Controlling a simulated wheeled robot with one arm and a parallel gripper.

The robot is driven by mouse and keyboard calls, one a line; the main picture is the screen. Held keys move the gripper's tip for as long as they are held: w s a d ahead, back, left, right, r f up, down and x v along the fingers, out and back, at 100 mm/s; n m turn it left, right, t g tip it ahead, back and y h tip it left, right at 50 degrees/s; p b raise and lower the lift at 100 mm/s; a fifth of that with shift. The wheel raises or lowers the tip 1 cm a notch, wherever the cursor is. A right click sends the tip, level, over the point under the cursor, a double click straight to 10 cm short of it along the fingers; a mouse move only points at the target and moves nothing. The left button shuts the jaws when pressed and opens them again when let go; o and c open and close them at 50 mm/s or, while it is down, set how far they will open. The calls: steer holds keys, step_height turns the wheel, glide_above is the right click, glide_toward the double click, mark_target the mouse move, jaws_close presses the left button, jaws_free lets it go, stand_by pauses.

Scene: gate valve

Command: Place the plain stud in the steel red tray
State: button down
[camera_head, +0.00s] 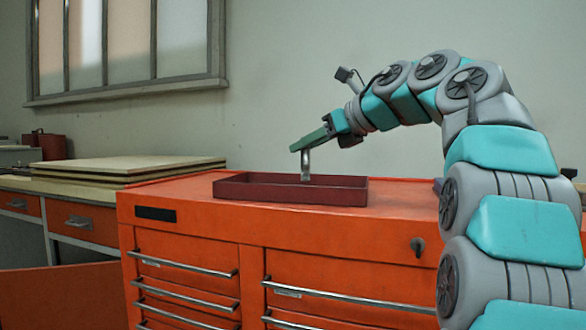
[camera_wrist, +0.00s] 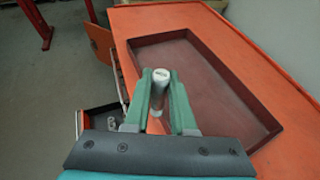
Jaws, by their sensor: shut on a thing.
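The plain stud (camera_head: 305,164) is a short grey metal rod, held upright with its lower end at or just inside the red tray. In the wrist view its round top (camera_wrist: 160,76) shows between the fingertips. My gripper (camera_head: 303,146) has green fingers and is shut on the stud; it also shows in the wrist view (camera_wrist: 160,88). The steel red tray (camera_head: 270,192) is a long, shallow, dark red box on the orange cabinet. Its empty floor (camera_wrist: 205,85) shows in the wrist view. I cannot tell whether the stud touches the tray floor.
The orange tool cabinet (camera_head: 400,213) has several drawers with metal handles. A workbench with stacked boards (camera_head: 125,167) stands at the left. In the wrist view an open drawer (camera_wrist: 103,117) with small items shows below the cabinet edge. The cabinet top right of the tray is clear.

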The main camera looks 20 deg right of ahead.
steer(key=shift+w+d+f+p, duration=0.25)
steer(key=shift+w+f+p, duration=0.3)
steer(key=shift+w, duration=1.45)
steer(key=shift+w+d+f+p, duration=0.3)
steer(key=shift+w+f+p, duration=0.25)
steer(key=shift+w, duration=1.5)
steer(key=shift+w+d+f+p, duration=0.25)
steer(key=shift+w+f+p, duration=0.3)
steer(key=shift+w, duration=1.45)
steer(key=shift+d+f, duration=0.1)
steer(key=shift+f, duration=0.5)
steer(key=shift+f+b, duration=0.2)
steer(key=shift+b, duration=0.1)
steer(key=c, duration=0.8)
jaws_free()
steer(key=shift+o, duration=0.2)
